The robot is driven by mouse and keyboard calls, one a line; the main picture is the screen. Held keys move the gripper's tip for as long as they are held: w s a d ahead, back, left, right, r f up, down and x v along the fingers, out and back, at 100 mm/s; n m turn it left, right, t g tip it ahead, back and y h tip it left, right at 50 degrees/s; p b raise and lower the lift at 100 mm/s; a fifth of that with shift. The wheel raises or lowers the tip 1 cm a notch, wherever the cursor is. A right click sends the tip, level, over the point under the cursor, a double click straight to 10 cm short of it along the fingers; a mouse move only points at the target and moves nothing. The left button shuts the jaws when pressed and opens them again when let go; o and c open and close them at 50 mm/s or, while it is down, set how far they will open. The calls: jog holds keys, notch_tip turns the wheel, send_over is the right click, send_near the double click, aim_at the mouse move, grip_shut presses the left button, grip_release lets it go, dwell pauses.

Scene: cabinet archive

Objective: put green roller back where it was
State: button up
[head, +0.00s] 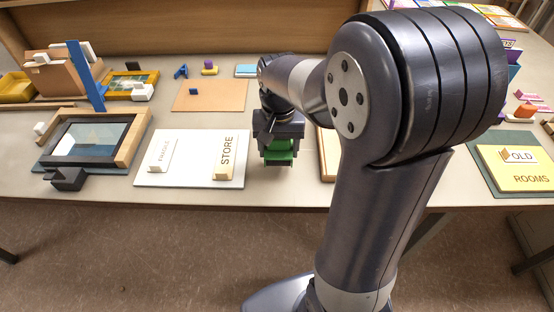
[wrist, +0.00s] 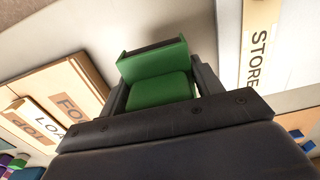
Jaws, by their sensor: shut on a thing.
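The green roller (wrist: 158,76) shows in the wrist view as a green blocky piece with a dark strip along its top edge. It sits between the two fingers of my gripper (wrist: 160,88), which is shut on it. In the head view the green roller (head: 278,152) hangs below my gripper (head: 279,140), over the pale table just right of the STORE board. My gripper hides part of it. I cannot tell whether it touches the table.
A white board (head: 190,150) with a STORE label lies left of my gripper. A tan board (head: 327,150) is close on the right, partly behind my arm. An orange-tan mat (head: 210,97) lies behind. A framed glass piece (head: 90,140) stands at left, a yellow OLD ROOMS board (head: 520,170) at far right.

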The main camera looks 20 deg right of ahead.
aim_at(279, 159)
jog(key=shift+f, duration=2.05)
jog(key=shift+f, duration=0.1)
jog(key=o, duration=1.1)
notch_tip(279, 159, up, 12)
jog(key=shift+r+p, duration=0.15)
jog(key=shift+p, duration=0.15)
jog(key=shift+f+b, duration=0.3)
jog(key=shift+f, duration=4.1)
